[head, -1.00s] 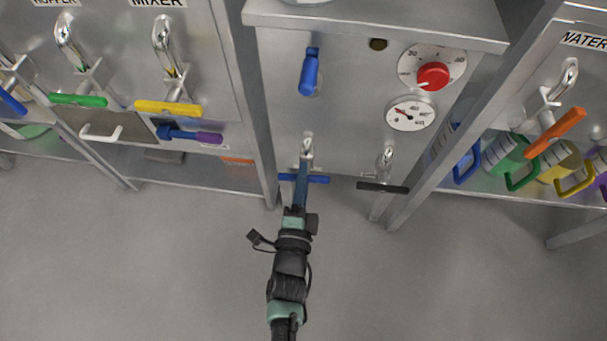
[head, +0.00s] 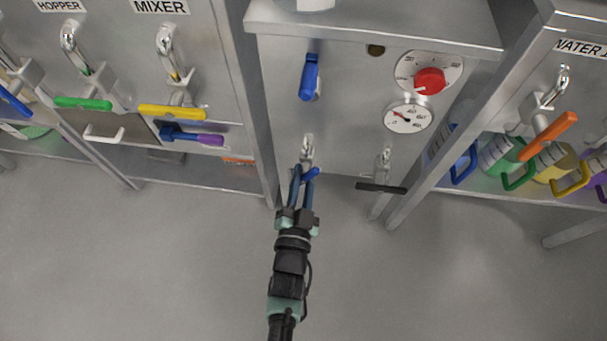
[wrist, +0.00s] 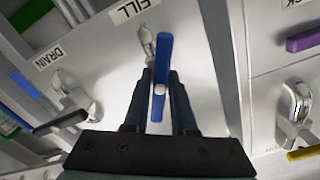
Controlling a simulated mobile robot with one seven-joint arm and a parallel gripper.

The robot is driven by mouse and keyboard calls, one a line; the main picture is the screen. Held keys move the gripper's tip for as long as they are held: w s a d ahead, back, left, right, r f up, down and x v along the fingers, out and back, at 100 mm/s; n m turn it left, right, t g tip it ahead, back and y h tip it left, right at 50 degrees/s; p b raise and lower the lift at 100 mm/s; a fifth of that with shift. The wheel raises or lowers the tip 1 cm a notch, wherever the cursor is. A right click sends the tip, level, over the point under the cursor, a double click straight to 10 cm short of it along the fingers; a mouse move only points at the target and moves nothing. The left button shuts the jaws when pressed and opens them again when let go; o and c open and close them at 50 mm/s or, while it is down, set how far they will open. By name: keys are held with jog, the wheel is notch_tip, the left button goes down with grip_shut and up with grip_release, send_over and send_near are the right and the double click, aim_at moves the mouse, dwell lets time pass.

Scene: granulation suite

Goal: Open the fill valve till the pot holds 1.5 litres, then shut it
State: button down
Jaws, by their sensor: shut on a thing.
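The fill valve has a blue bar handle (head: 311,174) below a chrome fitting on the middle cabinet. In the wrist view the blue handle (wrist: 160,75) stands lengthwise between my fingers, under the label FILL (wrist: 130,10). My gripper (head: 303,175) is shut on this handle, one finger on each side; it also shows in the wrist view (wrist: 160,88). The white thing (head: 316,4) on the cabinet top is cut off by the picture edge; I cannot tell whether it is the pot. No liquid level shows.
The drain valve's black handle (head: 381,187) is just to the right. A red knob (head: 430,81), a round gauge (head: 409,118) and another blue lever (head: 309,78) are above. Green (head: 83,103) and yellow (head: 172,111) handles are left. The floor in front is clear.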

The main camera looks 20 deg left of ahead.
jog(key=n, duration=0.5)
jog(key=shift+n, duration=0.3)
dwell(0.5)
jog(key=c, duration=0.7)
grip_release()
jog(key=shift+s, duration=0.1)
jog(key=p+v, duration=0.4)
jog(key=v, duration=0.8)
jog(key=shift+s+d, duration=0.15)
jog(key=shift+s, duration=0.25)
